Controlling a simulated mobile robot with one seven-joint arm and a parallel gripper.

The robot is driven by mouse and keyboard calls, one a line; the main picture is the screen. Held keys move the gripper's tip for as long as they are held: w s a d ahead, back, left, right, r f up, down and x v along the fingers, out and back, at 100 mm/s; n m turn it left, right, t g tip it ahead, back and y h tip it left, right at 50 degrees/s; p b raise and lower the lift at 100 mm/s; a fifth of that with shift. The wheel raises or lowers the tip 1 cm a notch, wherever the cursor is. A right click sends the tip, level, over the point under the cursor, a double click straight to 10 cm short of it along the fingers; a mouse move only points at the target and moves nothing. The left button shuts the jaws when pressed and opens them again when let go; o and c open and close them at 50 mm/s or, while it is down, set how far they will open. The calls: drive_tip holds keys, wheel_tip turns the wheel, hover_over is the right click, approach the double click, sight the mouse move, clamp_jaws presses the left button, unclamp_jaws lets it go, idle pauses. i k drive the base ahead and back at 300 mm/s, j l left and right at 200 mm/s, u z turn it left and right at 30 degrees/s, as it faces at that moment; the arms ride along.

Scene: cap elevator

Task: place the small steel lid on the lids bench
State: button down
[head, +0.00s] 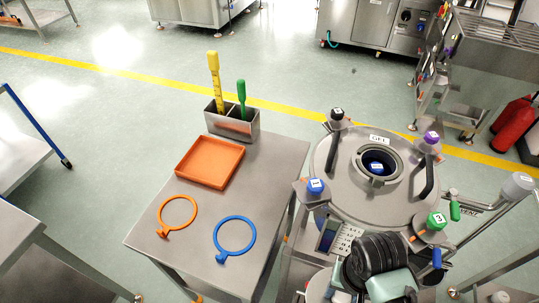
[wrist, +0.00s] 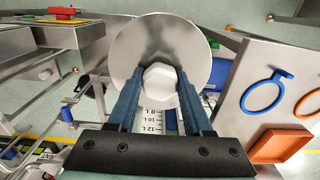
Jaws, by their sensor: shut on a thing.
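The small steel lid (wrist: 160,35) is a round, shiny disc with a pale hexagonal knob (wrist: 159,78). My gripper (wrist: 160,88) is shut on this knob, with one dark blue finger on each side, in the wrist view. I cannot make out the lid in the head view, where my arm fills the lower right. A steel bench (head: 275,160), probably the lids bench, stands left of the vessel. It bears an orange ring (head: 177,198) and a blue ring (head: 234,218). In the wrist view, this bench (wrist: 240,75) is to the right of the lid.
An orange tray (head: 209,163) and a steel holder (head: 232,125) with yellow and green handled tools stand on the bench. The vessel (head: 335,175) has an open round port (head: 377,163), upright handles and coloured knobs. Bare bench top lies around the rings.

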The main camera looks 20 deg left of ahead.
sight(271, 164)
drive_tip(key=i+u, duration=0.45)
drive_tip(key=i+l+u, duration=0.15)
drive_tip(key=u, duration=0.25)
drive_tip(key=i, duration=0.05)
